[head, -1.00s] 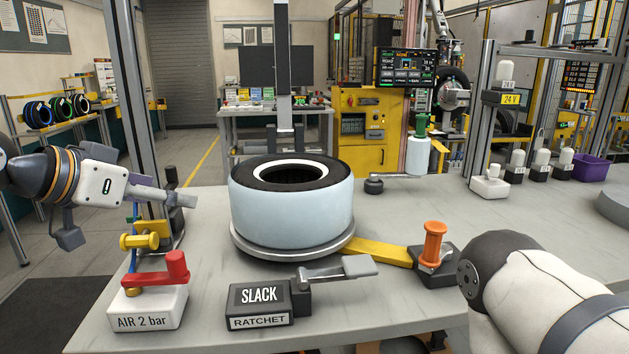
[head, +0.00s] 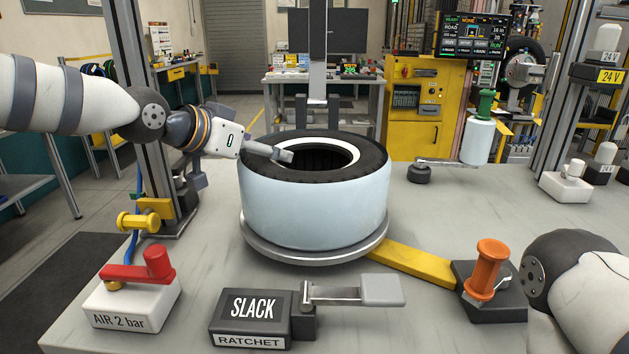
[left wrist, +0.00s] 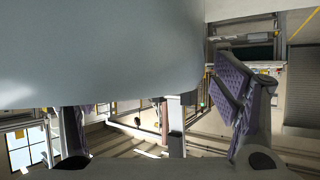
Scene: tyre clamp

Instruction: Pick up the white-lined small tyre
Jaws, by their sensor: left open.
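The tyre (head: 357,184) lies flat on a round metal plate (head: 318,252). It is black on top with a white ring line, and its outer side is pale blue-white. My left gripper (head: 282,155) comes in from the left, and its fingers show against the tyre's upper left top. In the left wrist view my gripper (left wrist: 150,105) has its two purple-padded fingers spread apart, with nothing between them that I can see held. A smooth pale blue-grey surface (left wrist: 95,50), probably the tyre's side, fills the upper left there. My right gripper is out of view.
A ratchet box (head: 250,317) marked SLACK stands in front, with a grey lever (head: 382,290). A yellow bar (head: 412,262) runs from the plate to an orange handle (head: 487,268). An air valve block (head: 133,303) with a red lever is at front left. A post (head: 140,75) rises behind the left arm.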

